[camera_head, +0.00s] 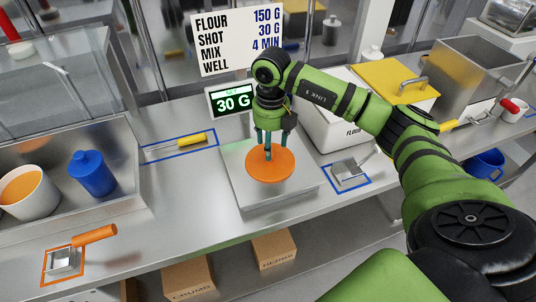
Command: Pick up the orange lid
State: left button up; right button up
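The orange lid (270,166) is a flat round disc over the middle of the steel scale platform (292,203). I cannot tell whether it rests on the platform or is slightly above it. My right gripper (268,151) points down over the lid, with its teal fingertips at or just above the back half of the disc. The fingers overlap in this view, so their opening and any hold on the lid are unclear. My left gripper is not in view.
The scale display (231,101) reads 30 G. A yellow-handled tool (180,142) lies left of the scale, a metal scoop (347,171) right. A tray at left holds a blue bottle (92,173) and white cup (27,191). The flour bin (330,122) stands behind right.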

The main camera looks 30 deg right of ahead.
notch_tip(320, 180, down, 2)
jog(key=shift+d+f+p, duration=0.15)
jog(key=shift+p, duration=0.75)
jog(key=shift+w+f, duration=0.2)
jog(key=shift+f, duration=0.55)
jog(key=shift+w+f, duration=0.1)
jog(key=shift+f, duration=0.35)
jog(key=c, duration=1)
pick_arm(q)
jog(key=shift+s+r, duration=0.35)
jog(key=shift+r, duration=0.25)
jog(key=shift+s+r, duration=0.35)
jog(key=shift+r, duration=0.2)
pick_arm(e)
jog(key=shift+r, duration=0.1)
